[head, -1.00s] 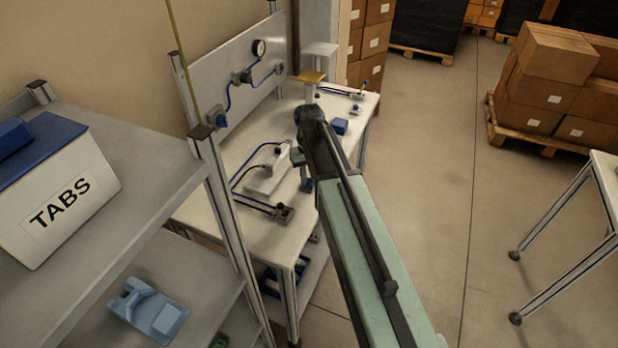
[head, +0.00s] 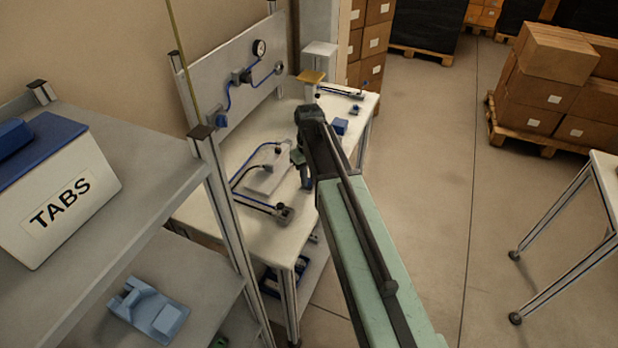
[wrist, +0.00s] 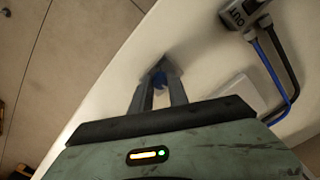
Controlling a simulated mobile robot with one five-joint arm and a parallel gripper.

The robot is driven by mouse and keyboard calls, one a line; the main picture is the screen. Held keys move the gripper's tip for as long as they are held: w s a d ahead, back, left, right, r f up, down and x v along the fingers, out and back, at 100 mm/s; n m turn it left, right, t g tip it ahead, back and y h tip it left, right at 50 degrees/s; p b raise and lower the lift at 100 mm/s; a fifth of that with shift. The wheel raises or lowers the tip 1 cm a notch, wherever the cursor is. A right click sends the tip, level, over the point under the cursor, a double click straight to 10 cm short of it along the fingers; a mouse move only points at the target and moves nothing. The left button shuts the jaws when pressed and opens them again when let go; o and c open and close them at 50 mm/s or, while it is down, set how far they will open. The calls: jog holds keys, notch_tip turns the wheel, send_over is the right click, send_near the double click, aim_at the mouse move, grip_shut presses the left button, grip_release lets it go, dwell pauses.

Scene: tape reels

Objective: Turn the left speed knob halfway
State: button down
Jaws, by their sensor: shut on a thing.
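No knob can be made out clearly there.
A flat grey box (head: 263,180) with cables lies left of my gripper; a blue block (head: 340,126) is farther back. A panel with a gauge (head: 259,48) stands behind. A shelf with a TABS bin (head: 60,200) is at left.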

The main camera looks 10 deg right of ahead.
aim_at(309, 180)
jog(key=c, duration=1.3)
grip_release()
notch_tip(309, 180, up, 8)
jog(key=p, duration=0.8)
jog(key=shift+f, duration=0.1)
jog(key=shift+f, duration=0.1)
jog(key=s+f+b, duration=0.1)
jog(key=s, duration=0.1)
jog(key=s+f+b, duration=0.1)
jog(key=s, duration=0.1)
jog(key=s+f+b, duration=0.1)
jog(key=s, duration=0.1)
jog(key=shift+s+f+b, duration=0.1)
jog(key=shift+f+b, duration=0.1)
jog(key=shift+b, duration=0.15)
jog(key=shift+s+d+f+m+b, duration=0.1)
jog(key=shift+s+m, duration=0.55)
jog(key=shift+s, duration=0.75)
jog(key=shift+s+a+f+m+b, duration=0.15)
jog(key=shift+s+m, duration=0.55)
jog(key=shift+s, duration=0.65)
jog(key=shift+s+d+f+m+b, duration=0.15)
jog(key=shift+s+m, duration=0.5)
jog(key=shift+s, duration=0.75)
